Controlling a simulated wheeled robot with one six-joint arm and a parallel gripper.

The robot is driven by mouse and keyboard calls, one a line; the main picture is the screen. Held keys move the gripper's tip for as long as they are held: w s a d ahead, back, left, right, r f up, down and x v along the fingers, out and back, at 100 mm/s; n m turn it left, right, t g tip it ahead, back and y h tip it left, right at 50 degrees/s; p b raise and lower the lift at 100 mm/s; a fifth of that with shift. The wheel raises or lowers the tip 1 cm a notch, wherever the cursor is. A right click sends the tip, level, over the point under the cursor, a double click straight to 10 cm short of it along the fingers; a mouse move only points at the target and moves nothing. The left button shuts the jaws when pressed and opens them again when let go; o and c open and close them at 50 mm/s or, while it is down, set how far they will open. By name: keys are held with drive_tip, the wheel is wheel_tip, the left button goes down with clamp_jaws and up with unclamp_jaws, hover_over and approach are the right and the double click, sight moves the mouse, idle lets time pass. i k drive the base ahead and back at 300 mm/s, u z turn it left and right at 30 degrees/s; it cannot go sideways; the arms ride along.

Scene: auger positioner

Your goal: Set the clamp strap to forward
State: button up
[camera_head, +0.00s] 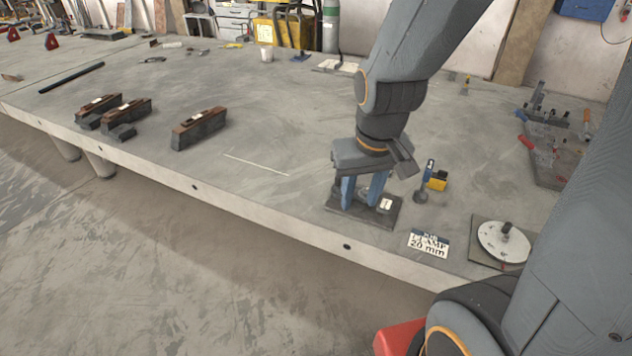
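A small dark base plate (338,212) lies near the front edge of the table, with low fittings and a small white label (386,204) on it. My gripper (362,198) points down right over this plate. Its two blue fingers are apart, with a gap between them, and their tips reach down to the fittings. I cannot tell whether they touch anything. A sign (428,244) reading "CLAMP 20 mm" lies to the right of the plate. The clamp strap cannot be made out for certain; my gripper covers part of the fittings, so its setting is not readable.
A blue-handled tool with a yellow block (437,182) stands close right of my gripper. A round white dial (503,242) sits on a plate farther right. A fixture board (553,150) stands behind it. Several dark-and-brown blocks (199,130) lie left. The table's middle is clear.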

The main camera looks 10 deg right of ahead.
sight(338, 183)
drive_tip(key=u, duration=2.6)
drive_tip(key=k, duration=0.85)
drive_tip(key=z, duration=2.6)
